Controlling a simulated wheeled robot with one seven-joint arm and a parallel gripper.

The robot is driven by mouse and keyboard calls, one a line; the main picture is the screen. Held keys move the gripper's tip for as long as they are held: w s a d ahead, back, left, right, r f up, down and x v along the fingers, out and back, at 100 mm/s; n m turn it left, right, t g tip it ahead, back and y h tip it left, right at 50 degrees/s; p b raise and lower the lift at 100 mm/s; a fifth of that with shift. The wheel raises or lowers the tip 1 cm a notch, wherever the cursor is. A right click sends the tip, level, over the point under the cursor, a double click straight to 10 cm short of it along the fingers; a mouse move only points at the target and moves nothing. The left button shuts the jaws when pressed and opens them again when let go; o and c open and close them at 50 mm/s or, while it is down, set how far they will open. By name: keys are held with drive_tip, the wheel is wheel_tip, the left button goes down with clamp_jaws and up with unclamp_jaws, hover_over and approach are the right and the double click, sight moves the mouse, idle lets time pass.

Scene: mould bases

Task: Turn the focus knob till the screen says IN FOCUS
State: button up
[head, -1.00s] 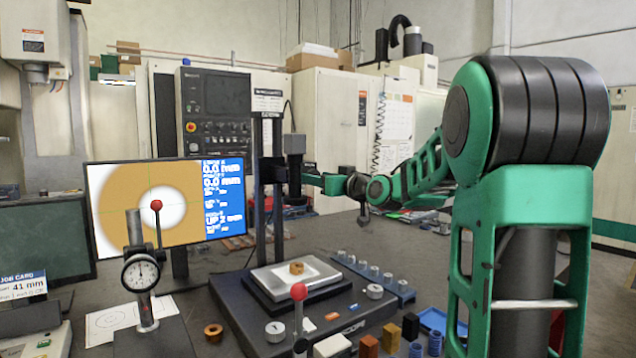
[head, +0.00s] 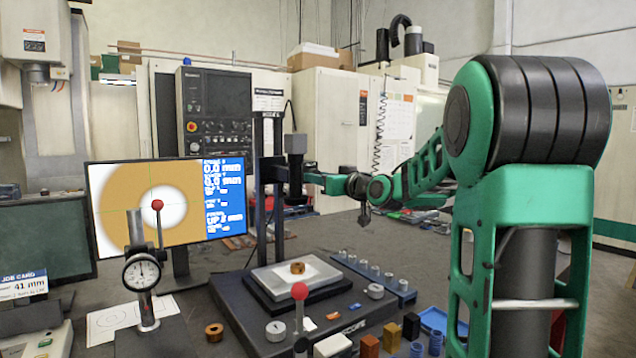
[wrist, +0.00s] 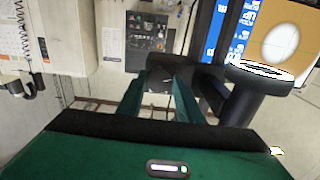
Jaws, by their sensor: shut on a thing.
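The screen (head: 125,222) shows an orange ring around a white centre, with a blue readout panel (head: 224,200) at its right. A panel line seems to read "UP" with a small mm figure; I cannot read IN FOCUS there. The scope's camera head (head: 295,144) hangs on a dark column (head: 263,215). My gripper (head: 304,178) reaches in from the right at the head's height. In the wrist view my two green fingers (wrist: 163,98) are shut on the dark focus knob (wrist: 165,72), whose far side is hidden.
A dark lens barrel (wrist: 258,90) stands close to my fingers at the right. Below it, an orange ring part (head: 297,268) sits on the pale stage (head: 270,278). A dial gauge (head: 141,272) and red-balled lever (head: 299,291) stand in front.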

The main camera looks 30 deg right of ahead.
idle(0.5)
drive_tip(key=o, duration=1)
drive_tip(key=shift+o, duration=0.2)
drive_tip(key=shift+s, duration=0.1)
drive_tip(key=s, duration=1)
drive_tip(key=shift+s+d, duration=0.15)
drive_tip(key=shift+s, duration=0.1)
